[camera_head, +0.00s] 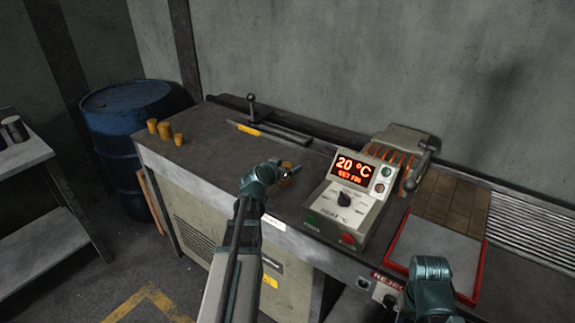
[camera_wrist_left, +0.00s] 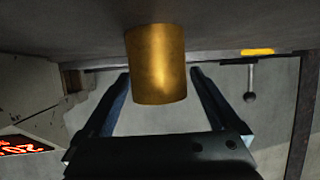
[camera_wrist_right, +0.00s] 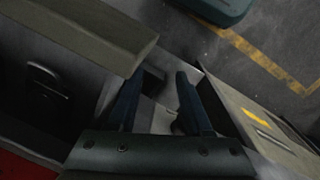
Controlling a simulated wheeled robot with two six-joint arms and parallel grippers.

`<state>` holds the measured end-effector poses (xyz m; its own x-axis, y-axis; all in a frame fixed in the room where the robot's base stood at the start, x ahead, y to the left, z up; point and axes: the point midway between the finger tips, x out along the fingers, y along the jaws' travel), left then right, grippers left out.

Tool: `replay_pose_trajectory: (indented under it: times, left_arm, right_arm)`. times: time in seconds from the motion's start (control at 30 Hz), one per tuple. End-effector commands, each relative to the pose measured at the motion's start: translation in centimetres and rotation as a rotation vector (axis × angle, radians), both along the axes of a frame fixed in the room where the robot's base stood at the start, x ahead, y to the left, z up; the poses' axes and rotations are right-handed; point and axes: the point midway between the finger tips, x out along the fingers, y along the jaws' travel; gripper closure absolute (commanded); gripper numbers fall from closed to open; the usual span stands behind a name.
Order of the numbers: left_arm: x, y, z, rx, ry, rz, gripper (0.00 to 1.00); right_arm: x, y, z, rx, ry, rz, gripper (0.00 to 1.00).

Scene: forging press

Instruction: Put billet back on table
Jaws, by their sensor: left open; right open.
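A golden cylindrical billet (camera_wrist_left: 157,65) stands upright on the table in the left wrist view, which looks upside down. My left gripper (camera_wrist_left: 161,74) is open with a finger on each side of the billet and gaps showing. In the head view the left gripper (camera_head: 286,173) is low over the workbench (camera_head: 225,165), largely covering the billet. Several smaller-looking golden billets (camera_head: 164,130) stand at the bench's far left end. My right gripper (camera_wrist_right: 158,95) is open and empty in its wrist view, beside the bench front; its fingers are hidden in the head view.
A control box (camera_head: 345,205) reading 20 °C stands right of the left gripper, with a glowing heater (camera_head: 398,150) behind it. A red-edged tray (camera_head: 435,245) is at the right. A lever fixture (camera_head: 265,128) lies at the back. A blue barrel (camera_head: 122,115) stands left.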

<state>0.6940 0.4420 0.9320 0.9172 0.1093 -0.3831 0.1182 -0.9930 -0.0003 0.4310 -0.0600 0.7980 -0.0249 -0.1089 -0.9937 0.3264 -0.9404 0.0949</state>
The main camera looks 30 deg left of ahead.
Motion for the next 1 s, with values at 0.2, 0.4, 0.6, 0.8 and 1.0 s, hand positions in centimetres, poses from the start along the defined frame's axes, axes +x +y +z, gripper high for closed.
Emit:
replay_pose_trajectory:
  times: [0.2,0.4,0.6,0.8,1.0]
  left_arm:
    - [-4.7,-0.7,2.2,-0.002,0.001,0.002,0.04]
    - [-7.9,-1.1,3.5,-0.001,0.001,0.001,0.04]
    - [-9.6,-1.2,4.1,-0.002,0.000,0.001,0.04]
    - [-9.9,-1.2,4.2,0.000,0.000,0.000,0.04]
    - [-9.9,-1.2,4.1,0.000,0.000,0.000,0.04]
  right_arm:
    - [0.0,0.0,2.2,0.000,0.000,0.000,0.50]
    - [0.0,0.0,3.5,0.000,0.000,0.000,0.50]
    - [0.0,0.0,4.1,0.000,0.000,0.000,0.50]
    - [0.0,0.0,4.2,0.000,0.000,0.000,0.50]
    - [0.0,0.0,4.1,0.000,0.000,0.000,0.50]
